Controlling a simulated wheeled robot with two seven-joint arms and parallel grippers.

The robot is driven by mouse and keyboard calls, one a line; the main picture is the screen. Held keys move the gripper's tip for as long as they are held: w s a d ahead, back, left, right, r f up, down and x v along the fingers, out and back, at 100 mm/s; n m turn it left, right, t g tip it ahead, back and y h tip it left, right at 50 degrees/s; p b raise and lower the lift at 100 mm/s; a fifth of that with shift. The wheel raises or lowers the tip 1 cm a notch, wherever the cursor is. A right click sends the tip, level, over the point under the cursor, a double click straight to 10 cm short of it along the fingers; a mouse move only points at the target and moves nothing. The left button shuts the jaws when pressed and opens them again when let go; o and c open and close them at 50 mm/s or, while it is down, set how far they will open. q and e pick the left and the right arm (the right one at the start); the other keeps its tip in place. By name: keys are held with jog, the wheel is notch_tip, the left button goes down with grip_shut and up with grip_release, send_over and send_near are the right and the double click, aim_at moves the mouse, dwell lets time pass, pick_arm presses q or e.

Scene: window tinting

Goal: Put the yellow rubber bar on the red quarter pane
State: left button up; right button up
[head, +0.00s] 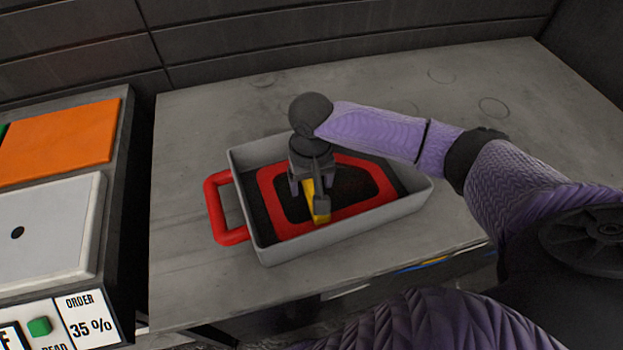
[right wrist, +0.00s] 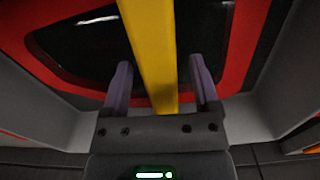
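The red quarter pane (head: 348,222), a dark panel with a red border, lies in a grey tray (head: 345,237) with a red handle. It also shows in the right wrist view (right wrist: 233,60). The yellow rubber bar (head: 318,207) is over the pane, its near end by the front red border. It is large in the right wrist view (right wrist: 152,50); I cannot tell whether its whole length touches the pane. My right gripper (head: 312,188) is above the bar, pointing down. In the wrist view its fingers (right wrist: 160,75) stand apart on either side of the bar, with gaps. My left gripper is not in view.
The grey table (head: 195,145) is clear around the tray. At the left stands a unit with an orange panel (head: 60,142), a white panel (head: 48,228), a green button (head: 40,326) and an "ORDER 35%" sign (head: 88,317). A dark wall rises behind.

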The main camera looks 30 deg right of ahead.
aim_at(311, 182)
jog(key=shift+r, duration=0.1)
notch_tip(311, 182, up, 12)
jog(key=p, duration=0.4)
jog(key=shift+p, duration=0.35)
